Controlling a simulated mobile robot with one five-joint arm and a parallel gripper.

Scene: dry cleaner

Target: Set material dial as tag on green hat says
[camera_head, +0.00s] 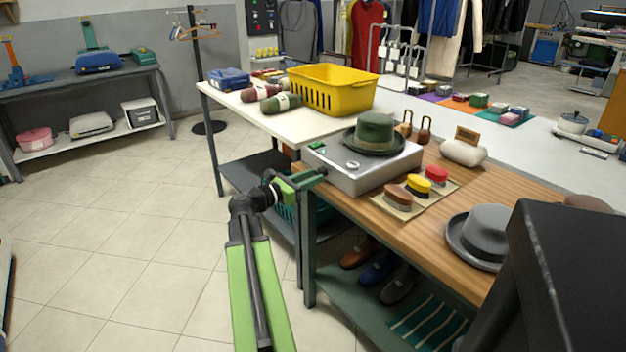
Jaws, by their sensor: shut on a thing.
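The green hat (375,133) sits brim down on a silver box-shaped device (372,178) at the near left end of the wooden counter. I cannot make out a tag on the hat or any writing. On the device's sloping top are a small round pale control (352,164) and a small green patch (317,146). My gripper (321,172) is at the device's front left edge, with its fingertips against or very close to it. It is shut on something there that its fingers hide. I cannot tell whether that is the material dial.
Brushes with brown, yellow and red tops (418,190) stand on a mat right of the device. A grey hat (480,236) lies further right. A yellow basket (333,90) stands on the white table behind. Open tiled floor (130,240) lies left.

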